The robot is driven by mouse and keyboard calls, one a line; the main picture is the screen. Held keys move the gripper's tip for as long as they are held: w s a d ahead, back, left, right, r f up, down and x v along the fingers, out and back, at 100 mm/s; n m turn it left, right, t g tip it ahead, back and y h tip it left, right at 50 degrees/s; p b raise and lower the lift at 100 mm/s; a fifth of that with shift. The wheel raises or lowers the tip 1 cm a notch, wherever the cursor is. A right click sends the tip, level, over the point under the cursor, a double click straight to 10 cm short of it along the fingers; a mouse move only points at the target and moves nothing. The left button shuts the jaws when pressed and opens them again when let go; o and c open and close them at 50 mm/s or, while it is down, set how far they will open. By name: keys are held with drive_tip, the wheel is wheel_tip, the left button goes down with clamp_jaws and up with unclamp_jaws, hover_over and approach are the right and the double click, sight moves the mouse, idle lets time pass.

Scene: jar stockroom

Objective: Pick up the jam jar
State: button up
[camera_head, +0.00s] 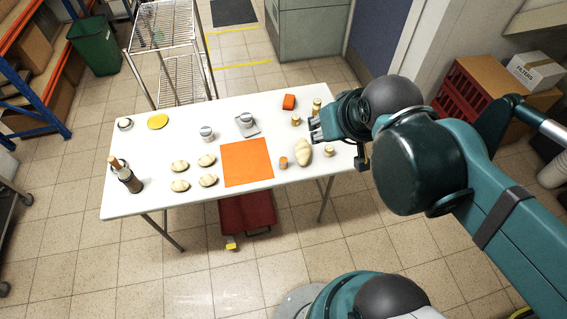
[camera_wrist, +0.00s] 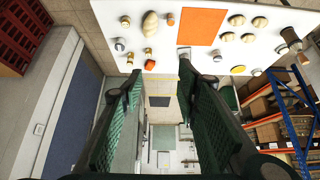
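Several small jars stand on the white table, and I cannot tell for sure which one is the jam jar. Near my gripper are a small jar with a tan top (camera_head: 296,120), a taller golden one (camera_head: 317,105), one at the right front (camera_head: 329,151) and a small orange-brown one (camera_head: 283,162). A grey-lidded jar (camera_head: 206,133) stands left of centre; another jar (camera_head: 246,119) sits on a grey pad. My gripper (camera_head: 315,129) is above the table's right part. In the wrist view my gripper (camera_wrist: 160,72) has its fingers wide apart, with nothing between them.
An orange mat (camera_head: 246,163) lies mid-table, between several rolls (camera_head: 208,180) and a long loaf (camera_head: 303,151). An orange block (camera_head: 289,102) is at the back right.

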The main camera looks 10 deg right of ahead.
drive_tip(key=o, duration=0.3)
drive_tip(key=shift+o, duration=0.2)
drive_tip(key=m+g+b, duration=0.7)
drive_tip(key=m+b, duration=1)
drive_tip(key=m, duration=0.1)
hover_over(283, 159)
drive_tip(key=f, duration=4)
drive_tip(key=shift+s+d+f, duration=0.1)
drive_tip(key=shift+s+f, duration=0.05)
drive_tip(key=shift+s, duration=0.05)
drive_tip(key=shift+w+f, duration=0.1)
drive_tip(key=shift+f, duration=0.35)
